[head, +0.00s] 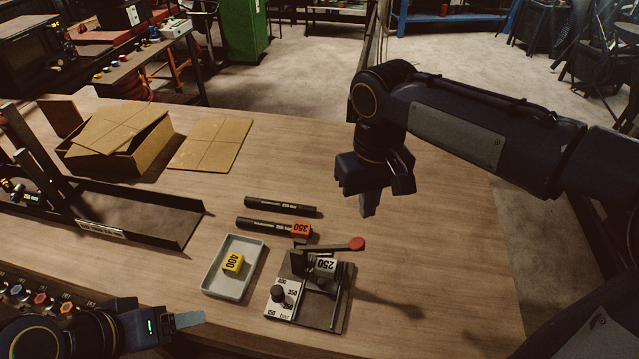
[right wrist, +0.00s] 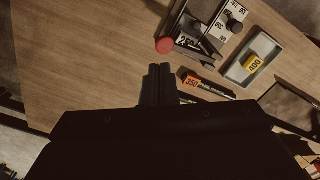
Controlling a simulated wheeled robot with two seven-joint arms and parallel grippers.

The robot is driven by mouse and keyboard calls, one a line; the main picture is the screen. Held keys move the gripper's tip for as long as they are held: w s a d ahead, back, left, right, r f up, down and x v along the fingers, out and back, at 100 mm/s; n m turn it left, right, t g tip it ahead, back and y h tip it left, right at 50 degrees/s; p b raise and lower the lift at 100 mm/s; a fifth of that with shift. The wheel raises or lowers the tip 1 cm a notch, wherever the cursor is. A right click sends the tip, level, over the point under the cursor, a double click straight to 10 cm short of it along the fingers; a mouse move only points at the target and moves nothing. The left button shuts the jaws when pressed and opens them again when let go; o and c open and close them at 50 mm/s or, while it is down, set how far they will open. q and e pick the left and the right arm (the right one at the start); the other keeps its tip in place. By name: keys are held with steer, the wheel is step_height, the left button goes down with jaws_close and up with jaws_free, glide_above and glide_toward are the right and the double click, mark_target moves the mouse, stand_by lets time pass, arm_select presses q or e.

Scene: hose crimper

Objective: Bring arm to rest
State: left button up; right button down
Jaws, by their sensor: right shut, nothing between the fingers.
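My right gripper (head: 368,204) is raised over the right part of the table, shut and empty, fingers pointing down. It also shows shut in the right wrist view (right wrist: 160,75). The hose crimper (head: 338,300) with its red-knobbed lever (head: 356,243) stands on the table below and left of it, with a grey 250 block (head: 325,267) on it. My left gripper (head: 188,319) is low at the front left, over the table's near edge; its fingers show only in part, so I cannot tell if it is open.
A grey tray (head: 213,283) holds a yellow 400 block (head: 233,263). Two black hoses lie behind, one plain (head: 280,207) and one with an orange 350 block (head: 301,229). A cardboard box (head: 150,151) and a dark metal trough (head: 180,211) are at the left. The right table is clear.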

steer(key=s+d+f+m+t+y+b, duration=0.1)
steer(key=s+d+f, duration=0.3)
steer(key=s, duration=0.4)
steer(key=s+d+f+m+t+y+b, duration=0.2)
steer(key=s+d+f+m+t, duration=0.1)
steer(key=s, duration=0.5)
step_height(320, 180, down, 3)
steer(key=shift+d+r+m+t+y, duration=0.15)
steer(key=shift+d+m+t+y, duration=0.2)
steer(key=shift+d+t, duration=0.6)
steer(key=shift+s+d, duration=0.1)
steer(key=shift+d, duration=0.05)
